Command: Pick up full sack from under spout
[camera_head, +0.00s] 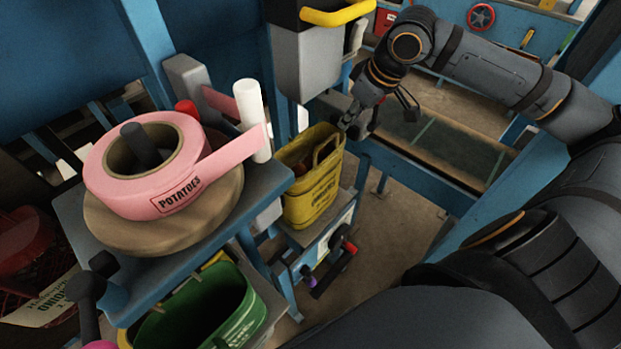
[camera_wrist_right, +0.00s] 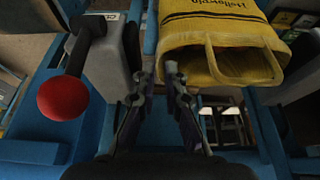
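A yellow sack (camera_head: 312,200) with dark print stands upright on a low blue stand, below a grey housing (camera_head: 306,62) that may be the spout. Its open top shows something brownish inside; how full it is I cannot tell. In the right wrist view the yellow sack (camera_wrist_right: 208,22) is at the top, with a handle loop hanging toward the camera. My right gripper (camera_head: 357,120) is at the sack's upper right rim in the head view. In the wrist view its fingers (camera_wrist_right: 159,75) are parted, with nothing visible between them, close to the sack's edge. My left gripper is out of view.
A pink roll (camera_head: 155,170) marked "POTATOES" lies on a round disc on a blue table at left. A green sack (camera_head: 215,310) is below it. A blue rail (camera_head: 420,180) runs right of the yellow sack. A red knob (camera_wrist_right: 64,99) is left of my right gripper.

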